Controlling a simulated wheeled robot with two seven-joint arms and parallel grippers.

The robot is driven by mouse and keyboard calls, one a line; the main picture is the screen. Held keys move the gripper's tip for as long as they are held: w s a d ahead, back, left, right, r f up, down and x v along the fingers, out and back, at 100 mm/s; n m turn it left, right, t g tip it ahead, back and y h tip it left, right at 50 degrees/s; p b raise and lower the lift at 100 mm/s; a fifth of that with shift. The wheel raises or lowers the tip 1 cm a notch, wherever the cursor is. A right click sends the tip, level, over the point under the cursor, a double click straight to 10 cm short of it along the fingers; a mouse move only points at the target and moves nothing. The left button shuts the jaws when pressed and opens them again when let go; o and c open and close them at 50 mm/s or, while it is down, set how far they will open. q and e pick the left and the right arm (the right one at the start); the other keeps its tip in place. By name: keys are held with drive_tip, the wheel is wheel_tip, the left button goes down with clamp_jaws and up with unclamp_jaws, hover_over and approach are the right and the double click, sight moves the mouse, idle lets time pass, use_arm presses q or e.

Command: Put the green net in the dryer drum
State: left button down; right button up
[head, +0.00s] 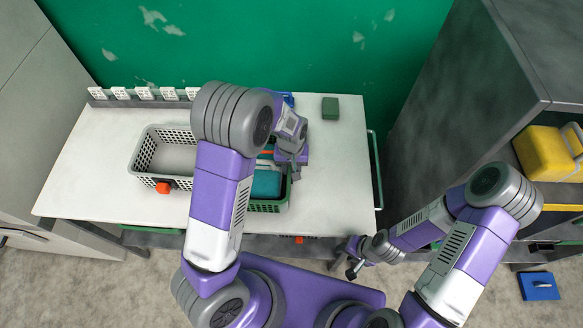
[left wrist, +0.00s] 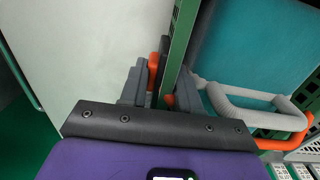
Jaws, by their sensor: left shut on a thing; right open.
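A green basket (head: 268,206) stands on the white table, partly hidden behind my left arm. A teal item (head: 266,184) with a pale grey handle lies in it; the left wrist view shows this item (left wrist: 250,45) close up. My left gripper (left wrist: 165,88) is shut on the basket's green side wall (left wrist: 182,40), with one finger on each side. In the head view the left gripper (head: 291,160) is over the basket's right side. My right gripper (head: 352,262) is open and empty, low in front of the table. I cannot make out a separate green net or a dryer drum.
A dark green block (head: 330,108) lies at the back. The table's right end (head: 345,175) is clear. A dark grey cabinet (head: 450,90) and shelved yellow container (head: 545,152) stand right.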

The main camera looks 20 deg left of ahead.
use_arm(q)
drive_tip(key=c, duration=0.8)
unclamp_jaws()
drive_tip(key=shift+s+f, duration=0.25)
drive_tip(key=shift+w+r, duration=0.1)
